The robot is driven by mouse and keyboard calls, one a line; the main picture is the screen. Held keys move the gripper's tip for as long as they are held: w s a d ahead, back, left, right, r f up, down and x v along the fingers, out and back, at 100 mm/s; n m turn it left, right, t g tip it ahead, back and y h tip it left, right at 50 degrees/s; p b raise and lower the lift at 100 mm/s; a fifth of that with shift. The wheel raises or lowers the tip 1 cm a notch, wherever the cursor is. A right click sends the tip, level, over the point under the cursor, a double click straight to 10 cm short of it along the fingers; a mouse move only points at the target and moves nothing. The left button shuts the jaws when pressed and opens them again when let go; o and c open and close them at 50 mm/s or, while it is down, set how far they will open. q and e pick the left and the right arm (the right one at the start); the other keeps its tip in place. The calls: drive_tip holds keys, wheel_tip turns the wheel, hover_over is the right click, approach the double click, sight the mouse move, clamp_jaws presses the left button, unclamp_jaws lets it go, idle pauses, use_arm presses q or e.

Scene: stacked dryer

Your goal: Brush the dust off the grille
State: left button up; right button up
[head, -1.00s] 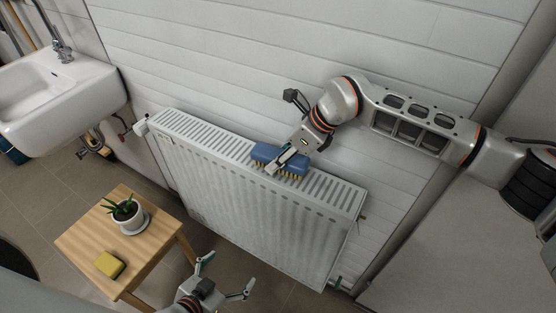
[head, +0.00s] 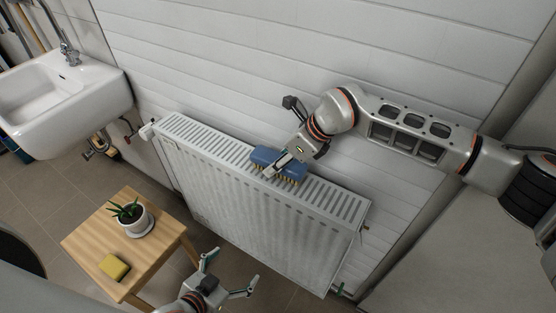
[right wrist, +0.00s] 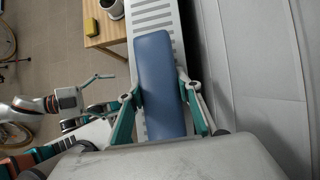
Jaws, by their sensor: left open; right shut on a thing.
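The white radiator's slotted top grille (head: 335,202) runs along the wall, tilting down to the right in the head view. A blue brush (head: 264,154) with yellowish bristles sits on the middle of the grille, bristles down. My right gripper (head: 279,167) is shut on the brush, with a finger on each long side in the right wrist view (right wrist: 160,88). Whether the bristles press on the slats is hard to tell. Dust on the slats is too fine to make out. My left gripper (head: 228,274) is open and empty, low in front of the radiator.
A small wooden table (head: 160,253) stands in front left with a potted plant (head: 131,217) and a yellow sponge (head: 114,267). A white sink (head: 62,98) hangs at the left. The white plank wall (head: 300,60) rises close behind the radiator.

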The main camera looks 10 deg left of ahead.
sight(268, 159)
drive_tip(key=shift+s+f, duration=0.7)
drive_tip(key=shift+f, duration=0.05)
drive_tip(key=shift+s+r+p, duration=0.1)
drive_tip(key=shift+r+p, duration=0.35)
drive_tip(key=shift+r, duration=0.4)
drive_tip(key=shift+w+r+p, duration=0.2)
drive_tip(key=shift+r+p, duration=0.85)
drive_tip(key=shift+r, duration=1.35)
drive_tip(key=shift+r+p, duration=0.4)
drive_tip(key=shift+r, duration=1.2)
drive_tip(key=shift+f, duration=0.1)
